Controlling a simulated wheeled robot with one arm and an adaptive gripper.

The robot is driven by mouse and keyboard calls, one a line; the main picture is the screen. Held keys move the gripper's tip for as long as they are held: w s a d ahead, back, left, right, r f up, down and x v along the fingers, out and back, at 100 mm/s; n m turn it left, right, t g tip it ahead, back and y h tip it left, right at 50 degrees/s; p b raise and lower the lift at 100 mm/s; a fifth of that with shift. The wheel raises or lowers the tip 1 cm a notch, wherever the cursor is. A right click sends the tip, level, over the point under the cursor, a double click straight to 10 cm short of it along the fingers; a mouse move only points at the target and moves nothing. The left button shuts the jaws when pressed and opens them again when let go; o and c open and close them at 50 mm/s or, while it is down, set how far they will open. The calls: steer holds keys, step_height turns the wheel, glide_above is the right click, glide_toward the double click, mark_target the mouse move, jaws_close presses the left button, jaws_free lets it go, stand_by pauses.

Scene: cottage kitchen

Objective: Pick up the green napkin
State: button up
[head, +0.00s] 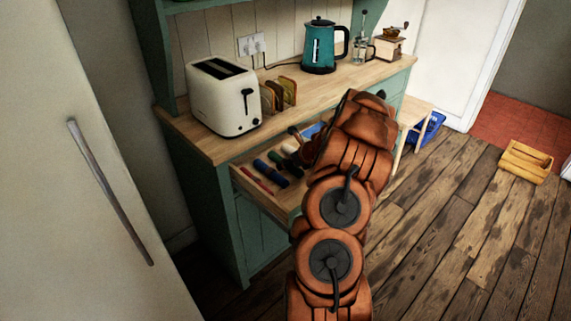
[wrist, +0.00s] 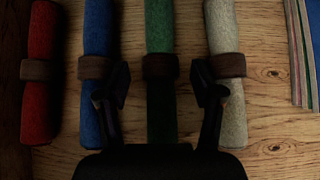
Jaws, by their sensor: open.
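The green napkin (wrist: 159,110) is rolled up with a brown ring around it. It lies on the wooden drawer bottom, between a blue rolled napkin (wrist: 98,30) and a cream rolled napkin (wrist: 224,30). In the head view the green napkin (head: 278,158) lies in the open drawer (head: 268,207), partly beside my arm. My gripper (wrist: 160,90) is open in the wrist view, with one finger on each side of the green napkin. The fingertips overlap the blue and cream rolls in the picture; I cannot tell whether they touch them. The gripper body hides the green roll's near end.
A red rolled napkin (wrist: 40,80) lies at the left, and a striped cloth (wrist: 300,50) at the right edge. The counter (head: 200,135) above the drawer holds a toaster (head: 223,97), a toast rack (head: 279,94) and a teal kettle (head: 321,48). Floor at the right is mostly open.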

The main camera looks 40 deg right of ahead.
steer(key=shift+x, duration=0.8)
steer(key=c, duration=1.2)
steer(key=shift+c, duration=0.2)
steer(key=shift+r, duration=0.15)
